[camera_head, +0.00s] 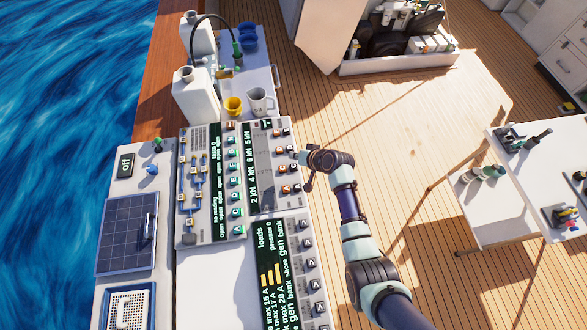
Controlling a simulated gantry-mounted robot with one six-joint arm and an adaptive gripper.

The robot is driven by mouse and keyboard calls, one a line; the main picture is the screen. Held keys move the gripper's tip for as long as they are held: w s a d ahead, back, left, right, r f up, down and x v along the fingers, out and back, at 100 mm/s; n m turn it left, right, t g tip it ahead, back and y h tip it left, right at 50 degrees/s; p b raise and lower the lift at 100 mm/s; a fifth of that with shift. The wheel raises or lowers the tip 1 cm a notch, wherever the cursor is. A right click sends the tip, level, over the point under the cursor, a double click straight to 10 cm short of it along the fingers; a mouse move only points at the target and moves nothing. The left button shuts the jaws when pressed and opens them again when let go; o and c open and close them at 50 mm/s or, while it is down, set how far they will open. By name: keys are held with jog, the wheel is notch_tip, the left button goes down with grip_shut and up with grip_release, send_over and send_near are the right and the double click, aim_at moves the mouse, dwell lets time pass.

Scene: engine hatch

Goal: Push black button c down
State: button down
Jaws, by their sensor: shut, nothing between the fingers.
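My gripper (302,158) is shut and empty, at the right edge of the upper control panel (247,213). Its tip is beside a group of small dark and orange-brown buttons (283,167) in that panel's right-hand column. These buttons sit in pairs next to a dark display with kN readings (252,170). I also cannot tell whether the tip touches a button. My gripper partly covers the panel edge there.
A lower panel (285,270) has a dark display and a column of grey buttons. White canisters (195,97), a yellow cup (233,105) and a grey mug (258,100) stand above the panels. The wooden deck (420,130) to the right is mostly open, with a white table (520,160) at far right.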

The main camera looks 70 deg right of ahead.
aim_at(292, 164)
jog(key=shift+f+b, duration=1.45)
jog(key=shift+f, duration=0.75)
jog(key=shift+f, duration=0.1)
jog(key=shift+f+b, duration=0.3)
jog(key=shift+b, duration=0.1)
jog(key=shift+f+b, duration=0.75)
jog(key=shift+f, duration=0.1)
jog(key=shift+r, duration=0.1)
dwell(0.3)
jog(key=shift+r+p, duration=1.15)
jog(key=shift+r+p, duration=2.2)
jog(key=shift+r, duration=0.3)
